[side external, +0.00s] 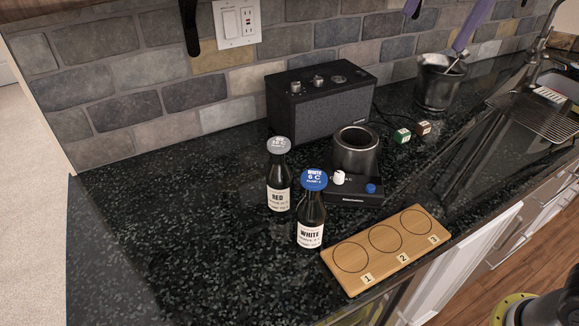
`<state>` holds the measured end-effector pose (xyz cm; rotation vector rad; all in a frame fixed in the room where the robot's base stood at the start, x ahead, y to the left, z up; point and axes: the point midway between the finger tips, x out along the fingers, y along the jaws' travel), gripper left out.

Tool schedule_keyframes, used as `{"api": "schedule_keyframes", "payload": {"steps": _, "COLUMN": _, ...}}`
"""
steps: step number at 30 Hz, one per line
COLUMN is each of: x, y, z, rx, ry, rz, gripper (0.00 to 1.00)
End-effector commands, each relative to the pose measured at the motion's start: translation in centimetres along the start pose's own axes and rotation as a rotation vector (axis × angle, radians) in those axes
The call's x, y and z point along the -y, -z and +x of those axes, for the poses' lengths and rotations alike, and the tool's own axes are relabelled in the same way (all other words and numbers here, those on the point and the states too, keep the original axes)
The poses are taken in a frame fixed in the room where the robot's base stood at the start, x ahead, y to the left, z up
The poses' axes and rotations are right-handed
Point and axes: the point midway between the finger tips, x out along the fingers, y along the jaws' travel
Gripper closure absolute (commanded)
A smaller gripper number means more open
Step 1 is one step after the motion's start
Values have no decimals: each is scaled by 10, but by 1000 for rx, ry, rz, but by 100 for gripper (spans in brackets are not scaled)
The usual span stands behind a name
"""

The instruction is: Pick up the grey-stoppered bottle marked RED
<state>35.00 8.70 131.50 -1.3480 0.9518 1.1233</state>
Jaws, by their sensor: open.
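The bottle marked RED (279,196) stands upright on the dark speckled counter, left of centre. It is dark glass with a pale label and a grey stopper (279,146) with print on top. A second dark bottle, marked WHITE (311,232), stands upright just in front and to the right of it. That one has a blue stopper (314,179). The two bottles look close together, and both labels face the camera. My gripper is not in view, and nothing is seen touching the RED bottle.
A black device with a round cup-like holder (356,150) stands right of the bottles. A wooden board (368,265) with circles numbered 1 to 3 lies in front. A black speaker (322,108) stands behind. The counter (170,220) left of the bottles is clear.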

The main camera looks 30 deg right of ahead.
Motion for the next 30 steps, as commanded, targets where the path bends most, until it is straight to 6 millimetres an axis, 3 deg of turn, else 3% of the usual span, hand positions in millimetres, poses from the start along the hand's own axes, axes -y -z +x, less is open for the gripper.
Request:
{"api": "schedule_keyframes", "payload": {"steps": 1, "x": 18, "y": -12, "z": 8, "rx": 2, "ry": -21, "rz": 25, "gripper": 0}}
{"api": "schedule_keyframes", "payload": {"steps": 6, "x": 60, "y": -52, "z": 37, "rx": 2, "ry": -77, "rz": 96, "gripper": 0}}
{"api": "schedule_keyframes", "payload": {"steps": 13, "x": 98, "y": -114, "z": 104, "rx": -6, "ry": -146, "rz": 58, "gripper": 0}}
{"api": "schedule_keyframes", "payload": {"steps": 18, "x": 104, "y": -149, "z": 155, "rx": -19, "ry": -199, "rz": 2, "gripper": 0}}
{"api": "schedule_keyframes", "payload": {"steps": 21, "x": 101, "y": -159, "z": 174, "rx": -30, "ry": -231, "rz": -17, "gripper": 0}}
{"api": "schedule_keyframes", "payload": {"steps": 30, "x": 94, "y": -165, "z": 193, "rx": -33, "ry": -242, "rz": -30, "gripper": 0}}
